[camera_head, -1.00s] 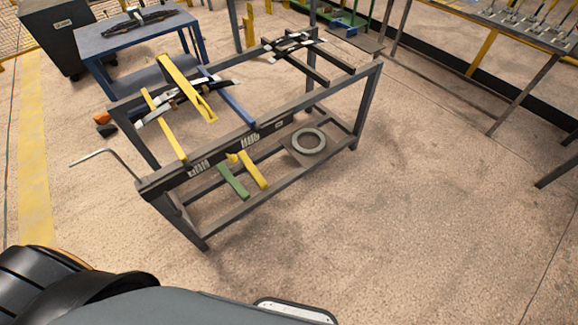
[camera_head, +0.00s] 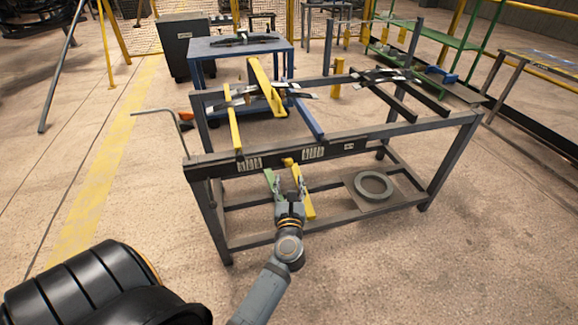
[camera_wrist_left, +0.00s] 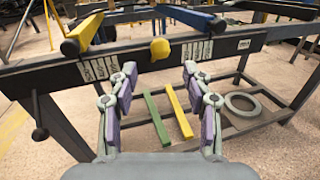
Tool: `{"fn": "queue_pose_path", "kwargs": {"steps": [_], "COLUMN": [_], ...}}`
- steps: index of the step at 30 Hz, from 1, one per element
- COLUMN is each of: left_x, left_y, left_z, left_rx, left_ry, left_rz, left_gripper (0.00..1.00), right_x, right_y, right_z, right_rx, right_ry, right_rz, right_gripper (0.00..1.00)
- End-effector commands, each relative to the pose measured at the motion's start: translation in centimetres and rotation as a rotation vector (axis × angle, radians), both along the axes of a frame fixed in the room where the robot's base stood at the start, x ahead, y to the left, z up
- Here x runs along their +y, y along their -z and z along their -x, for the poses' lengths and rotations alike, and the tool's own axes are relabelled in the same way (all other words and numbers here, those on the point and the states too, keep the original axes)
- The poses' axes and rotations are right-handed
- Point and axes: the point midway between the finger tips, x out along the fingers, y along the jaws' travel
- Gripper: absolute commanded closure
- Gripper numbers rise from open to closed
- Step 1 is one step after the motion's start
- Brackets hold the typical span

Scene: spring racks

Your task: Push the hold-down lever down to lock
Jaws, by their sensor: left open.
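A thick yellow bar (camera_head: 265,88), which looks like the hold-down lever, slopes across the spring on the rack's left half. A thin yellow bar (camera_head: 234,120) and a blue bar (camera_head: 308,118) flank it; their ends show in the left wrist view, with the thin yellow bar's end (camera_wrist_left: 84,32) at upper left. My left gripper (camera_head: 285,178) is open and empty, in front of the rack and below its front beam. In the left wrist view its two fingers (camera_wrist_left: 159,80) are spread, with a yellow knob (camera_wrist_left: 160,48) between and above them. My right gripper is out of view.
Green (camera_wrist_left: 156,118) and yellow (camera_wrist_left: 178,112) bars lie below the beam. A grey ring (camera_head: 373,186) rests on the lower shelf. A bent grey rod (camera_head: 158,112) sticks out left of the rack. A blue table (camera_head: 225,48) stands behind. Floor in front is clear.

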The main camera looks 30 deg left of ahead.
Motion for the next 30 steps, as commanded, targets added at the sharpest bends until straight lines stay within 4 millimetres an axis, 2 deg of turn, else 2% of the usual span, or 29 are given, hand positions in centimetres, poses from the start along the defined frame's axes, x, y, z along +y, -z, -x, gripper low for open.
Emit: {"fn": "queue_pose_path", "kwargs": {"steps": [6, 12, 17, 25, 30], "left_x": [2.6, 4.5, 5.2, 5.3, 5.3], "left_y": [-0.4, -0.1, -0.1, 0.0, 0.0], "left_z": [-3.8, -6.8, -7.8, -7.9, -7.9], "left_rx": [0.000, 0.002, 0.003, 0.003, 0.004], "left_ry": [0.002, 0.002, 0.002, 0.003, 0.003], "left_rz": [-0.009, -0.007, -0.005, -0.005, -0.006], "left_gripper": [0.50, 0.50, 0.50, 0.50, 0.73], "right_x": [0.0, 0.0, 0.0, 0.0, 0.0], "right_y": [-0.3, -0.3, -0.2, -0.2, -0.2], "right_z": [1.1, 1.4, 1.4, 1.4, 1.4], "right_rx": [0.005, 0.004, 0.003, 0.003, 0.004], "right_ry": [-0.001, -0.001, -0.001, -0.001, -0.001], "right_rz": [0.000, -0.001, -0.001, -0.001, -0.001], "right_gripper": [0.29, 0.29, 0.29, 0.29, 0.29]}}
